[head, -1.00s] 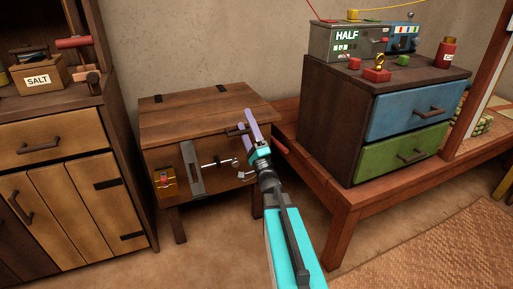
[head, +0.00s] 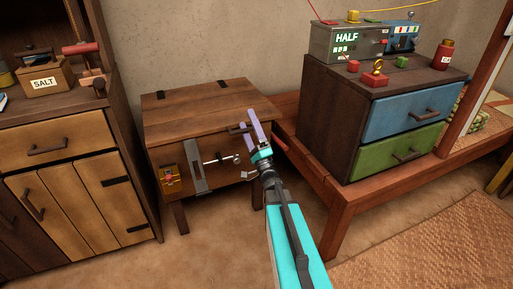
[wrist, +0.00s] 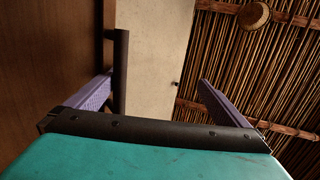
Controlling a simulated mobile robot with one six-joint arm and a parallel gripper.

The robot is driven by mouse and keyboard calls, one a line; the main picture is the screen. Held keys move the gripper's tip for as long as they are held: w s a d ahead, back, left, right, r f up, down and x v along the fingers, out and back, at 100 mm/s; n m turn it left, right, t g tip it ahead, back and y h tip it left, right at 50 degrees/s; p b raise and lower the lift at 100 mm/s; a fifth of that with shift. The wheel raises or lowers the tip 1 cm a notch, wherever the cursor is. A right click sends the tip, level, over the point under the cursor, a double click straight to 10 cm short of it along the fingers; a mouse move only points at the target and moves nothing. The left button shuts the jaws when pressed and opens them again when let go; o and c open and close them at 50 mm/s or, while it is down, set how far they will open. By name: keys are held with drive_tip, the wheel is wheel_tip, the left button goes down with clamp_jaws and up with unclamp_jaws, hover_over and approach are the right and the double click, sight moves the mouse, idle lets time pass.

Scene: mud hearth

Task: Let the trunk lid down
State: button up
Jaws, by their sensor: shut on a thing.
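The trunk (head: 215,185) is a brown wooden box on legs. Its lid (head: 195,112) lies flat or nearly flat over the box, with two dark hinges at the back; I cannot tell if a small gap is left at the front. A dark handle (head: 237,129) sits at the lid's front right edge. My gripper (head: 252,121), with purple fingers, is at this handle. In the wrist view the handle bar (wrist: 121,70) stands beside the left finger, against the brown wood; the fingers look spread wide there. The grip's contact is partly hidden.
The trunk's front carries a yellow latch box (head: 170,180), a grey plate (head: 194,165) and a metal rod (head: 222,159). A cabinet (head: 60,150) stands close on the left. A red-brown bench (head: 345,205) with a drawer unit (head: 330,130) is close on the right.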

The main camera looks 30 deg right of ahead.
drive_tip(key=s+f+m+g+h, duration=0.1)
drive_tip(key=s+f+g+h, duration=0.1)
drive_tip(key=s+f, duration=0.5)
drive_tip(key=shift+s+a+m, duration=0.25)
drive_tip(key=shift+a+m, duration=0.05)
drive_tip(key=shift+a, duration=0.15)
drive_tip(key=shift+s+d+f+p, duration=0.15)
drive_tip(key=shift+s+f+p, duration=0.1)
drive_tip(key=shift+p, duration=0.15)
drive_tip(key=c, duration=1.1)
drive_tip(key=shift+s+r, duration=0.2)
drive_tip(key=shift+s, duration=0.1)
drive_tip(key=c, duration=0.5)
drive_tip(key=shift+o, duration=0.2)
drive_tip(key=shift+p, duration=0.35)
drive_tip(key=shift+w, duration=0.25)
